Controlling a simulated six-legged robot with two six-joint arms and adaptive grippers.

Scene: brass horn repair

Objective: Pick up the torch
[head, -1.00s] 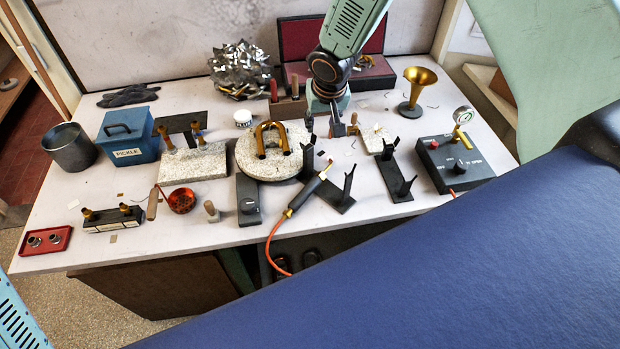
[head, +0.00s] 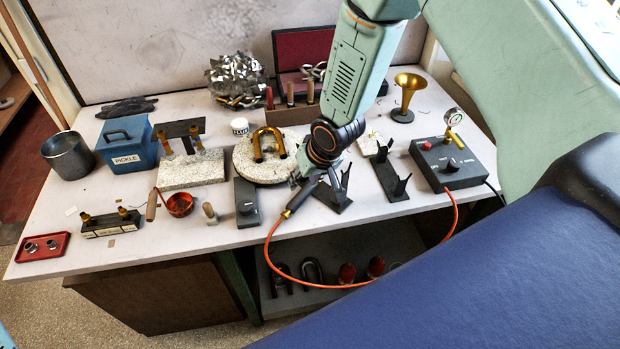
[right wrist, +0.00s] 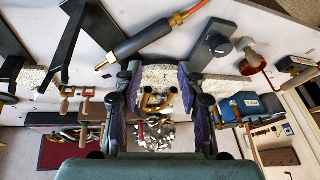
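The torch (head: 299,197) has a dark handle, a brass collar and an orange hose, and lies slanted near the front middle of the table. Its upper end is hidden behind my right gripper (head: 304,178) in the head view. In the right wrist view the torch (right wrist: 143,39) lies whole across the upper part, beyond the fingertips. My right gripper (right wrist: 157,70) is open, with its fingers spread and nothing held between them. I cannot tell whether it touches the torch.
Black stands (head: 335,197) are close right of the torch. A dark switch block (head: 247,205) and a round plate (head: 246,170) with a brass bend lie to its left. The hose (head: 350,286) loops below the table edge toward the gauge box (head: 462,175).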

